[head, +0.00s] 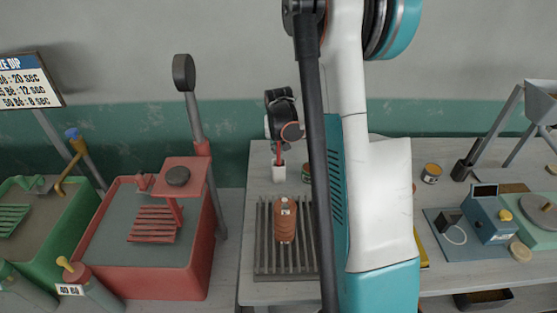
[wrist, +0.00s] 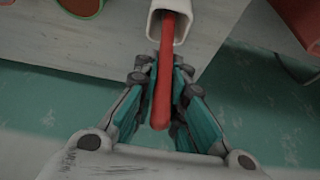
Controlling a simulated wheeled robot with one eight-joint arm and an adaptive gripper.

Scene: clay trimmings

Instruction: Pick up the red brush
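The red brush (wrist: 164,95) stands in a white square cup (wrist: 181,28), its long red handle sticking out of the mouth; its lower end is hidden inside. In the head view the red brush (head: 280,153) shows above the white cup (head: 279,172) at the back of the light table. My gripper (wrist: 164,75) is around the handle, its teal finger pads close against both sides. My dark gripper (head: 280,110) is above the cup in the head view, pointing down.
A terracotta ribbed object (head: 285,222) stands on a slatted rack (head: 262,255) in front of the cup. A red station (head: 130,270) is to the left. A blue device (head: 487,215) and a can (head: 431,173) are to the right. My arm hides the table's middle.

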